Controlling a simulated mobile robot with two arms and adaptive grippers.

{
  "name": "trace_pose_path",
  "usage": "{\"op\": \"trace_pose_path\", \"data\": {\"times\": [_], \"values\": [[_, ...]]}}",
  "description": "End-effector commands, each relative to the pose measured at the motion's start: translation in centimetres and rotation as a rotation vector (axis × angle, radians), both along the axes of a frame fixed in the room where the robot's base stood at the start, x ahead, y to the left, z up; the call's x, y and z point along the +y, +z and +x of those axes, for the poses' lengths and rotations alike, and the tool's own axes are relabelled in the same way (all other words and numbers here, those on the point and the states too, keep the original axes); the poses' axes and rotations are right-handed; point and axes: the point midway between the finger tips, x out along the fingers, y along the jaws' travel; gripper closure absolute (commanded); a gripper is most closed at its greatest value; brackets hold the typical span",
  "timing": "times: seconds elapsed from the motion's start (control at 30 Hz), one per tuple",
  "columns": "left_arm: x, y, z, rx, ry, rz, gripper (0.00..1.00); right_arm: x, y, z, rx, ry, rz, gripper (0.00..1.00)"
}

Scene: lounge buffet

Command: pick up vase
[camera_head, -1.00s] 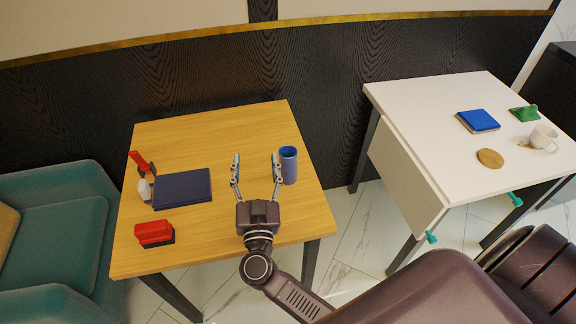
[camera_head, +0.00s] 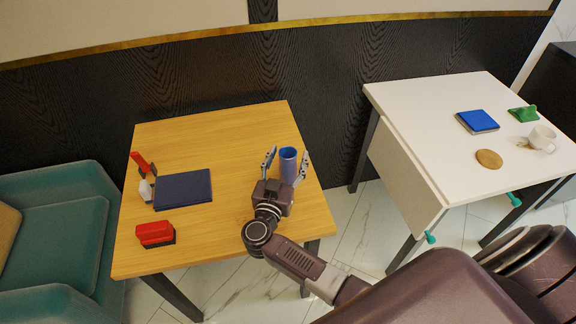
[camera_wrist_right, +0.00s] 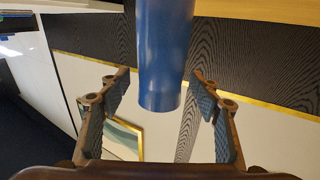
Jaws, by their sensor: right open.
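The vase is a blue cylinder (camera_head: 288,166) standing upright near the right edge of the wooden table (camera_head: 240,230). My right gripper (camera_head: 286,160) is open, with one finger on each side of the vase. In the right wrist view the vase (camera_wrist_right: 165,60) comes down from the top between the two spread fingers (camera_wrist_right: 160,100). Gaps show between the vase and both fingers there. The vase's lower part is partly hidden by the gripper in the head view. My left gripper is not in view.
A dark blue book-like item (camera_head: 183,189), a red-and-black block (camera_head: 155,233), a white object (camera_head: 146,190) and a red-handled item (camera_head: 140,160) lie at the table's left. A white table (camera_head: 440,150) with a mug (camera_head: 541,139) stands at right.

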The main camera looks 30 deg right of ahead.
Motion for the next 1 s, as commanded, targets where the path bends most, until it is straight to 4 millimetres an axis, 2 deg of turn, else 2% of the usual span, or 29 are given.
{"op": "trace_pose_path", "data": {"times": [0.27,0.7,1.0], "values": [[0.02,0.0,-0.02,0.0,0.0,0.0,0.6,-0.11,-0.05,0.16,0.0,0.001,0.001,0.44],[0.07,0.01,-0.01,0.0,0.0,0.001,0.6,-0.09,-0.04,0.14,0.0,0.001,0.001,0.93],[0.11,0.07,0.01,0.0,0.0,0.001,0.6,-0.08,0.25,0.17,-0.002,0.001,0.001,0.95]]}}
